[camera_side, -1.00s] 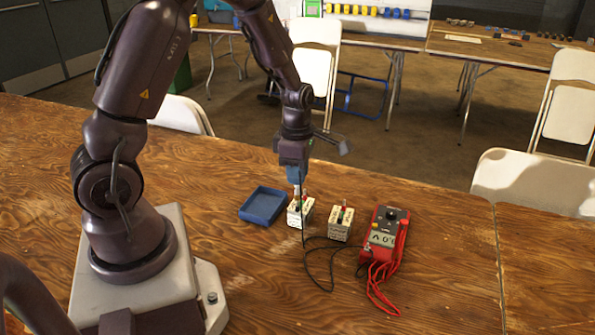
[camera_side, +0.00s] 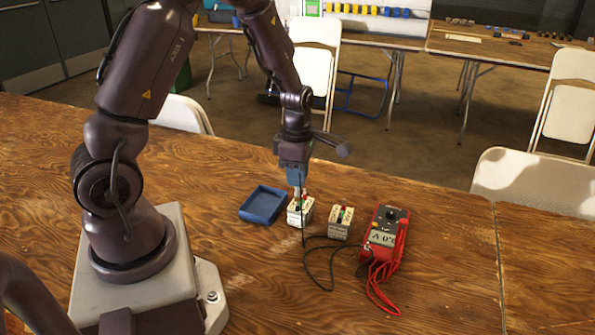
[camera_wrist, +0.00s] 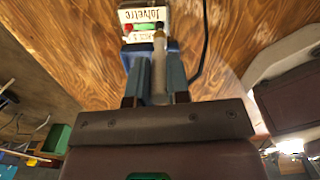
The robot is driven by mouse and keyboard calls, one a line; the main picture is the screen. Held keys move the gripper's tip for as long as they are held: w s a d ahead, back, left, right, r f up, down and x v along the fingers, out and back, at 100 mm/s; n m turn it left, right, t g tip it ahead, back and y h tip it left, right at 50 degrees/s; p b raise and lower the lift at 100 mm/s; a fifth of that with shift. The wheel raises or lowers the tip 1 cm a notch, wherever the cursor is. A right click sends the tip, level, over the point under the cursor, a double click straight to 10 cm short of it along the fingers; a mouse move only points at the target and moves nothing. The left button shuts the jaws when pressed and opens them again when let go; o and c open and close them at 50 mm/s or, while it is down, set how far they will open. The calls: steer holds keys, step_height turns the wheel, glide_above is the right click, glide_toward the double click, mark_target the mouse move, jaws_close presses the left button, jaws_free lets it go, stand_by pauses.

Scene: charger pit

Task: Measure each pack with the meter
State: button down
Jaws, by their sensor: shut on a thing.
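My gripper (camera_side: 297,184) points straight down and is shut on a slim probe, which shows pale between the blue fingers in the wrist view (camera_wrist: 159,62). The probe's lower end is at the top of the left white pack (camera_side: 300,215); exact contact is too small to tell. That pack shows in the wrist view with printed labels (camera_wrist: 146,17) and red and green spots on top. A second white pack (camera_side: 340,226) stands to its right, with red and green on top. The red meter (camera_side: 398,240) lies further right; its display shows a volt reading with unclear digits.
An open blue tray (camera_side: 263,205) sits left of the packs. A black lead (camera_side: 318,284) loops over the table in front of the packs, and red leads (camera_side: 378,295) bunch at the meter's front. The wooden table is clear in front and at right.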

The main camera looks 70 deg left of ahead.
steer(key=shift+f, duration=0.6)
stand_by(0.8)
steer(key=c, duration=0.7)
jaws_free()
steer(key=shift+r, duration=3.8)
